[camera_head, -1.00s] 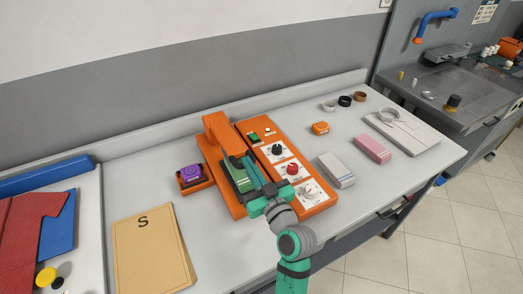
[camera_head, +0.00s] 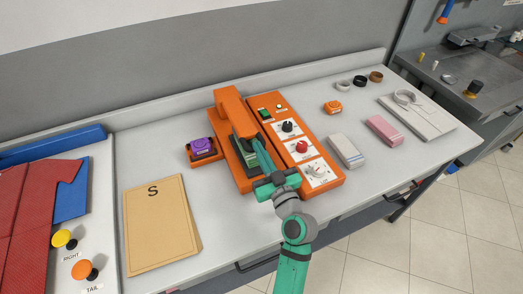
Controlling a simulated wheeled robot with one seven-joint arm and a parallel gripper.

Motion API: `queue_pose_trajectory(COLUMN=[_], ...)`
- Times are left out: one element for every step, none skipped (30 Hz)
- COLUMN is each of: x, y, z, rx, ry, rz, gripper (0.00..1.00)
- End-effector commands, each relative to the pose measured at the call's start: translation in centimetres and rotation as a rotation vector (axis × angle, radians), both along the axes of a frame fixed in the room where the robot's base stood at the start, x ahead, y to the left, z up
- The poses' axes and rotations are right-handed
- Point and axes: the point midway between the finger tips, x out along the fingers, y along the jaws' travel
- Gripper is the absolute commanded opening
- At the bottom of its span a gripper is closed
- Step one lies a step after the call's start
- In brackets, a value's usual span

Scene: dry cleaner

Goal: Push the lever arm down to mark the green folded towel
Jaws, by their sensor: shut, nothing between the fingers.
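The orange marking press (camera_head: 226,155) stands on the table, with its orange lever arm (camera_head: 231,100) reaching forward over the base. The green folded towel (camera_head: 250,158) lies on the press base under the dark front end of the lever. Only part of the towel shows, as the lever end and my gripper cover the rest. My gripper (camera_head: 258,140) is shut and empty, with its fingers pointing away from me beside the lever's front end, over the towel's right side. I cannot tell whether the fingers touch the lever.
An orange control panel (camera_head: 294,138) with knobs stands close on the right of the press. A purple stamp pad (camera_head: 202,146) and a tan S folder (camera_head: 157,225) lie left. A white-grey folded cloth (camera_head: 346,151) and a pink one (camera_head: 384,130) lie right.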

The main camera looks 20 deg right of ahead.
Motion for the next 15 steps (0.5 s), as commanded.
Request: queue_pose_trajectory(x=[-0.2,-0.2,-0.2,-0.2,-0.2,-0.2,-0.2,-0.2,-0.2,-0.2,-0.2,-0.2,-0.2,-0.2,-0.3], y=[-0.8,-0.8,-0.7,-0.7,-0.7,-0.7,-0.7,-0.7,-0.7,-0.7,-0.7,-0.7,-0.7,-0.7,-0.7], z=[-3.0,-3.0,-3.0,-3.0,-3.0,-3.0,-3.0,-3.0,-3.0,-3.0,-2.9,-2.8,-2.6,-2.3,-1.9], rx=[0.011,0.011,0.011,0.011,0.011,0.011,0.011,0.011,0.011,0.011,0.011,0.011,0.010,0.009,0.007], ry=[0.058,0.058,0.058,0.058,0.058,0.058,0.058,0.058,0.058,0.058,0.057,0.056,0.054,0.052,0.049], rz=[-0.013,-0.012,-0.012,-0.012,-0.012,-0.012,-0.012,-0.012,-0.012,-0.012,-0.012,-0.012,-0.012,-0.012,-0.013], gripper=[0.00,0.00,0.00,0.00,0.00,0.00,0.00,0.00,0.00,0.00,0.00,0.00,0.00,0.00,0.00])
